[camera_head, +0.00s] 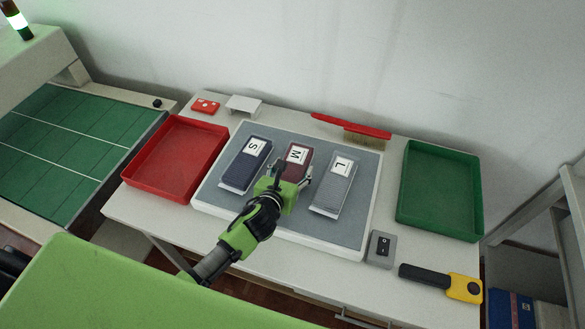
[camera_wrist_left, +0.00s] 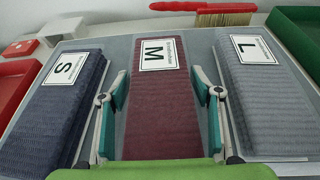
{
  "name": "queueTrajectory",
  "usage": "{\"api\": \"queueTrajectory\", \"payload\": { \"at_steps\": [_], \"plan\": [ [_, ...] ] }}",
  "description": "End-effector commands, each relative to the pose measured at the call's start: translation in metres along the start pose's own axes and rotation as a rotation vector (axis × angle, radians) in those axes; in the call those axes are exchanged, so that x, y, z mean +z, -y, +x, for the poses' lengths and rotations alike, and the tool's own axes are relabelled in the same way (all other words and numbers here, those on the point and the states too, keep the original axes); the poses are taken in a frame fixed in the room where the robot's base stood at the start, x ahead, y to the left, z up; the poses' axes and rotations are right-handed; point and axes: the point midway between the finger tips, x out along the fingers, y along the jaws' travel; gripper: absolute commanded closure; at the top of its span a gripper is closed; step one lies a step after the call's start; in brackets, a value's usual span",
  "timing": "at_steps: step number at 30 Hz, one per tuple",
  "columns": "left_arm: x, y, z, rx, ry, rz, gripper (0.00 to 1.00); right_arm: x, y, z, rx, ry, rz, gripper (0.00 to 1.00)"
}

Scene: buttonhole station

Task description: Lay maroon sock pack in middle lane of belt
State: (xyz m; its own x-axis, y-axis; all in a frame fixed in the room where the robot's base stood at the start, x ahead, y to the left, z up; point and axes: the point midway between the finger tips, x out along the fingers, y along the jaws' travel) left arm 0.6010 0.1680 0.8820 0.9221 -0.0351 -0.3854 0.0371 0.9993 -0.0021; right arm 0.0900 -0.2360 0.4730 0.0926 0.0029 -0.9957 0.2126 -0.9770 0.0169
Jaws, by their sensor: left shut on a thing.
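The maroon sock pack (camera_head: 297,168) carries a white M label and lies on the grey mat between two other packs. In the left wrist view the maroon pack (camera_wrist_left: 156,110) runs between the teal finger pads. My left gripper (camera_head: 290,176) is shut on this pack, one finger along each long side; its body hides the near end in the head view. The green belt (camera_head: 98,122) is at the far left, split into lanes by white lines; its middle lane (camera_head: 62,142) is bare. My right gripper is not in view.
A navy S pack (camera_head: 240,175) and a grey L pack (camera_head: 333,190) lie close on either side. A red tray (camera_head: 174,191) stands between mat and belt. A green tray (camera_head: 440,232), brush (camera_head: 350,125), switch (camera_head: 381,247) and yellow-black tool (camera_head: 440,282) surround the mat.

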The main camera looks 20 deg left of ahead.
Motion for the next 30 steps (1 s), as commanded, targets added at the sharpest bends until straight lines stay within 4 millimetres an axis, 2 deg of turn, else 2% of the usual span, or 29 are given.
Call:
{"api": "queueTrajectory", "payload": {
  "at_steps": [3,4,6,16,20,23,30],
  "plan": [
    [-0.003,0.000,0.001,0.000,0.001,0.001,0.66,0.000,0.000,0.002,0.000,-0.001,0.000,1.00],
    [-0.003,0.000,0.001,0.000,0.000,0.001,0.39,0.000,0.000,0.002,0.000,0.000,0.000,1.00],
    [-0.002,0.000,0.001,0.000,0.000,0.001,0.25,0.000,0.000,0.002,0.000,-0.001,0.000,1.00],
    [-0.001,0.000,0.001,0.000,0.000,0.000,0.25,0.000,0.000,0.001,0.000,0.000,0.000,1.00],
    [-0.001,0.000,-0.006,0.000,-0.001,0.001,0.25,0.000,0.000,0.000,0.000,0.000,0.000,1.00],
    [-0.001,0.000,-0.019,-0.001,0.000,0.002,0.25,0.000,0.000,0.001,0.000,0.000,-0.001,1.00],
    [-0.002,0.000,-0.067,-0.002,-0.001,0.002,0.25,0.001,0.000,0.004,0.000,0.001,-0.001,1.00]
  ]
}}
